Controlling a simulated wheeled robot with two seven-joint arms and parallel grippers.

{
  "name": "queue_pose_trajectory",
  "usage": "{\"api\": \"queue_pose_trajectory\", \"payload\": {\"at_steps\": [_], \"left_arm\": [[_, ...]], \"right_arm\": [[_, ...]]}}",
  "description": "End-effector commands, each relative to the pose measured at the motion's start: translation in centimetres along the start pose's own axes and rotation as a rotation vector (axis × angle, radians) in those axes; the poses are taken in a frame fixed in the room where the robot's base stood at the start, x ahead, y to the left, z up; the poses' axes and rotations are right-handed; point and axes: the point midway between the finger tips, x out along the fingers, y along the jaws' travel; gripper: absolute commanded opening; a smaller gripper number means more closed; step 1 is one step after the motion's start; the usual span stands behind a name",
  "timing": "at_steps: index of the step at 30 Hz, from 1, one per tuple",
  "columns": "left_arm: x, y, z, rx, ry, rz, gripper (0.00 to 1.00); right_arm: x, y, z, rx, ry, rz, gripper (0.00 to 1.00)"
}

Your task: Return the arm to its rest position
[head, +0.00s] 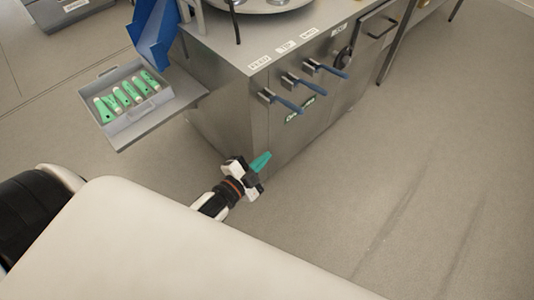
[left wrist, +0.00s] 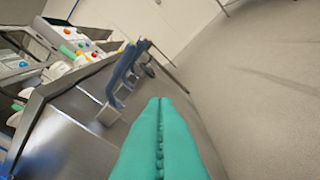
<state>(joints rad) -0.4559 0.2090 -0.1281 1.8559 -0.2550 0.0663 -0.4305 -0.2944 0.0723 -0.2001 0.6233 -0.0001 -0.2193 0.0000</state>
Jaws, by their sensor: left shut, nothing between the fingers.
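My left gripper (head: 261,162) is in front of the lower part of the steel machine (head: 235,110) in the head view. Its teal fingers also fill the lower middle of the left wrist view (left wrist: 160,108), pressed together with nothing between them. The gripper is low, below the blue-handled levers (head: 287,104), and appears apart from them. My right gripper is not in either view.
A grey tray (head: 150,122) with several green tubes sits on a side shelf at the left. A blue chute (head: 155,35) stands above it. Blue levers (left wrist: 122,72) stick out from the machine front. Open floor (head: 400,200) lies to the right.

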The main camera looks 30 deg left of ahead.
Motion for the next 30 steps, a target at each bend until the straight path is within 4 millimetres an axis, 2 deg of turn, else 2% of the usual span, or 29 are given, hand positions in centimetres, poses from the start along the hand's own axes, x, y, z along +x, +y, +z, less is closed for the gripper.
{"api": "queue_pose_trajectory", "payload": {"at_steps": [4,14,17,20,23,26,29,30], "left_arm": [[0.0,0.0,0.0,0.000,0.000,0.000,0.00],[0.0,0.0,0.0,0.000,0.001,-0.001,0.00],[0.0,-0.8,-0.9,-0.016,0.024,-0.018,0.00],[-0.2,-3.4,-3.7,-0.071,0.101,-0.071,0.00],[-1.4,-7.8,-8.2,-0.163,0.236,-0.155,0.00],[-3.9,-13.1,-13.1,-0.273,0.405,-0.247,0.00],[-7.8,-18.2,-17.4,-0.378,0.583,-0.331,0.00],[-9.6,-20.2,-18.8,-0.418,0.655,-0.361,0.00]], "right_arm": [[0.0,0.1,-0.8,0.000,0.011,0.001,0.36],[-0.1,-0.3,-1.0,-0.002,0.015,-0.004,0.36],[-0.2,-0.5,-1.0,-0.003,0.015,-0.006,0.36],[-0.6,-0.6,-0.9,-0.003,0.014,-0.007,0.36],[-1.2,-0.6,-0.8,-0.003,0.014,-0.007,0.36],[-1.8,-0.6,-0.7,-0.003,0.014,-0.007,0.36],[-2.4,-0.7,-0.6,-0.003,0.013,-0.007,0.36],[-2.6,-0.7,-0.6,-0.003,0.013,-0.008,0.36]]}}
